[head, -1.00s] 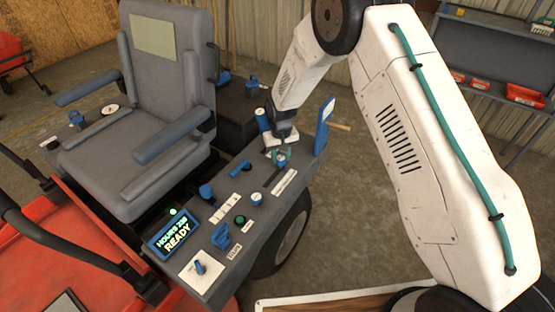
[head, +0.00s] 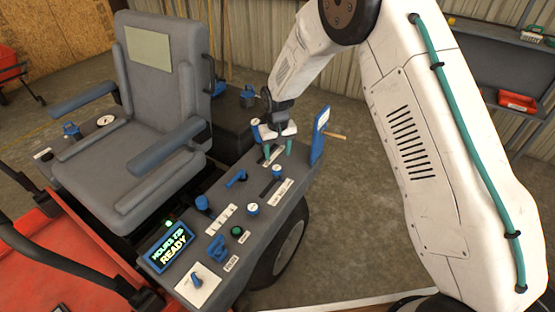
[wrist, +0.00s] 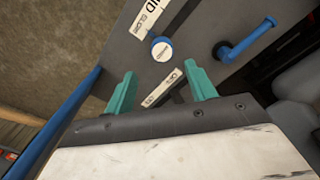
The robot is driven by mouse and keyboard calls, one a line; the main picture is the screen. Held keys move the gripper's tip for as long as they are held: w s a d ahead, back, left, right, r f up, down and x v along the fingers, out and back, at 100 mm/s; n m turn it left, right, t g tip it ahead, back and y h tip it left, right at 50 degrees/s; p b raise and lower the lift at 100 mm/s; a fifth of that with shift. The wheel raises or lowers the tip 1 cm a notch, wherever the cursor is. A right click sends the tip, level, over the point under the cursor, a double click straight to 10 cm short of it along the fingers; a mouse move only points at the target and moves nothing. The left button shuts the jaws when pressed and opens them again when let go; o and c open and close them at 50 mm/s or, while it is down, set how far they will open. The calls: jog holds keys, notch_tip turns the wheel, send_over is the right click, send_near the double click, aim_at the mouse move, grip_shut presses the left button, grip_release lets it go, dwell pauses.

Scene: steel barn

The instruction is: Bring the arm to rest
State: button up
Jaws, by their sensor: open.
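My gripper (head: 278,149) is open and empty above the far end of the grey control console (head: 222,237). Its teal fingers point down in the head view. In the wrist view the two fingers (wrist: 161,92) are spread apart, with a white label and a dark slot of the console behind the gap. A round blue knob with a white top (head: 279,171) stands clear in front of the fingers; it also shows in the wrist view (wrist: 161,50). My white arm reaches in from the right.
A blue upright panel (head: 320,135) stands at the console's far right corner, close to the gripper. A blue lever (head: 236,178) and a lit READY display (head: 170,248) are on the console. A grey seat (head: 130,165) is to the left. Open floor lies right of the console.

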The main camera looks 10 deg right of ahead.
jog(key=shift+r, duration=0.6)
jog(key=s+d+r+m, duration=0.1)
jog(key=s+d+r, duration=0.5)
jog(key=s+r, duration=0.4)
jog(key=s+d+r+t, duration=0.1)
jog(key=s+d+r, duration=0.6)
jog(key=s, duration=1.1)
jog(key=s+d+r+m, duration=0.1)
jog(key=s+d+r, duration=0.5)
jog(key=s+r, duration=0.8)
jog(key=shift+s+d+m, duration=0.15)
jog(key=shift+m, duration=0.15)
